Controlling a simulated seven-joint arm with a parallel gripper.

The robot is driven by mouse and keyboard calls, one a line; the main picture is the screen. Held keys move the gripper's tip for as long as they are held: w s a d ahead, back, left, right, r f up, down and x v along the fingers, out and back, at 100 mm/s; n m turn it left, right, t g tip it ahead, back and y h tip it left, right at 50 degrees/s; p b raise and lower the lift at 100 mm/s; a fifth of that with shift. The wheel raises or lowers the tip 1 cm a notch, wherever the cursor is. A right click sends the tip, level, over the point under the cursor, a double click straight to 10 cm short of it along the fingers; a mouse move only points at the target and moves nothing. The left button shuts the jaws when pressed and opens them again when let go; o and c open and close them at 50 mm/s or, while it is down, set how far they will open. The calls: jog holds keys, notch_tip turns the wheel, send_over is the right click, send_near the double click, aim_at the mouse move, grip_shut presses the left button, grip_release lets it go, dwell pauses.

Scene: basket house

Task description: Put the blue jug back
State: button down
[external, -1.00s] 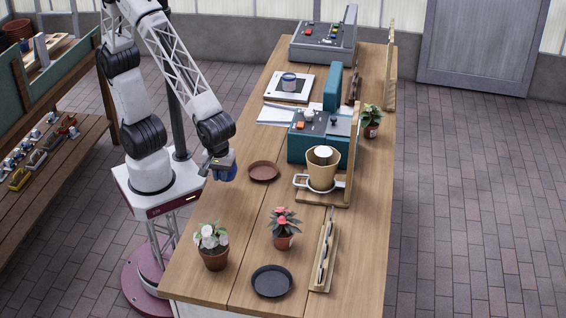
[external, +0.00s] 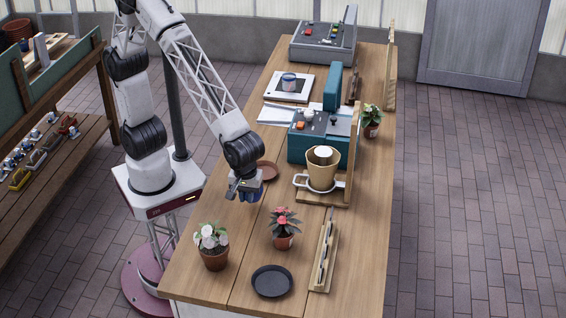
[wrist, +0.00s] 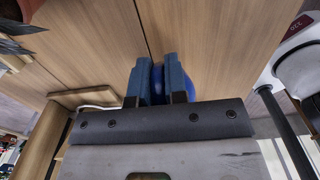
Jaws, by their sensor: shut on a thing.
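The blue jug (external: 250,196) is mostly hidden by my gripper (external: 245,184) in the external view, with only a dark blue part showing below it. The gripper is over the table's left side, in front of the brown saucer. In the wrist view my gripper (wrist: 158,82) is shut on the blue jug (wrist: 188,82), whose rounded blue side shows between and to the right of the fingers. The jug's handle and base cannot be made out, nor whether it is clear of the tabletop.
A brown saucer (external: 267,171) lies just behind the gripper. A white-flowered pot (external: 214,254), a red-flowered pot (external: 283,237) and a dark saucer (external: 272,282) stand in front. A blue-banded jar (external: 289,81) stands on a white scale (external: 287,95). A teal machine (external: 312,148) is further back.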

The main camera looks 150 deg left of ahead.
jog(key=shift+w+a, duration=0.15)
jog(key=shift+w, duration=0.6)
jog(key=shift+f, duration=1.8)
jog(key=shift+f, duration=0.15)
jog(key=c, duration=1.1)
grip_release()
jog(key=shift+c, duration=0.2)
notch_tip(320, 180, up, 12)
